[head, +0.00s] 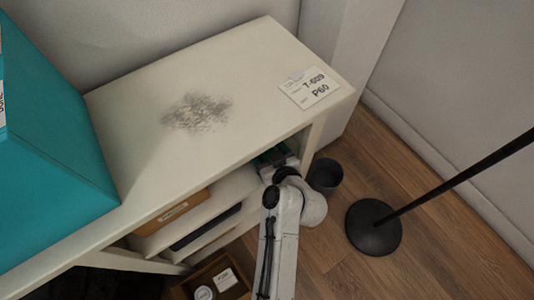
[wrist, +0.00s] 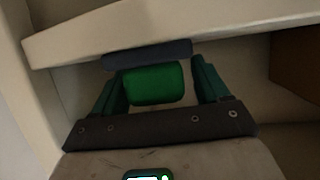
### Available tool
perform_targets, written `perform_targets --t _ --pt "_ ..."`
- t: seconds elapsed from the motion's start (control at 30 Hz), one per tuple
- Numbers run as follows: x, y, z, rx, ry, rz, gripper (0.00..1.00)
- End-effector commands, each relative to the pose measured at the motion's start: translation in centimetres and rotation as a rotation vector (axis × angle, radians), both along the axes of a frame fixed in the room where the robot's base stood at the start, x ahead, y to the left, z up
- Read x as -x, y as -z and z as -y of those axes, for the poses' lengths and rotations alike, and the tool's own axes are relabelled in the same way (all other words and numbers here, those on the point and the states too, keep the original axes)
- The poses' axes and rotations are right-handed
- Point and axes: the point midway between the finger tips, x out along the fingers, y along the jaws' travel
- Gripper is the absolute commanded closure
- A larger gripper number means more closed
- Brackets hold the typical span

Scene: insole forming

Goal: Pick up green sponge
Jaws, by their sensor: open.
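The green sponge (wrist: 153,83) shows in the wrist view as a rounded green block, inside a shelf compartment under the cabinet top. My gripper (wrist: 153,75) is open, with one dark green finger on each side of the sponge. Gaps show between the sponge and both fingers, so the jaws are around it but appear apart from it. A dark bluish bar lies just beyond the sponge. In the head view my gripper is mostly hidden by my arm and the cabinet edge, and I cannot make out the sponge there.
The cream cabinet top (head: 150,110) has a dark smudge (head: 197,113) and a label card (head: 310,87). A teal box (head: 50,160) stands at left. Shelves below hold an orange-brown item (head: 172,212). A dark bin (head: 325,176) and a black stand base (head: 373,227) are on the floor.

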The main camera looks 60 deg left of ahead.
Motion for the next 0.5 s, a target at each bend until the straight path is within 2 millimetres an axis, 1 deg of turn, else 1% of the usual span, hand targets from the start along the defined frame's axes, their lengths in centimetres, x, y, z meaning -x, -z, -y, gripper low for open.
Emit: perform_targets --t 0.1,0.5 --pt "-0.02 -0.03 0.03 0.0 0.0 0.0 0.27" --pt "-0.02 -0.02 0.06 0.0 0.0 0.0 0.65"
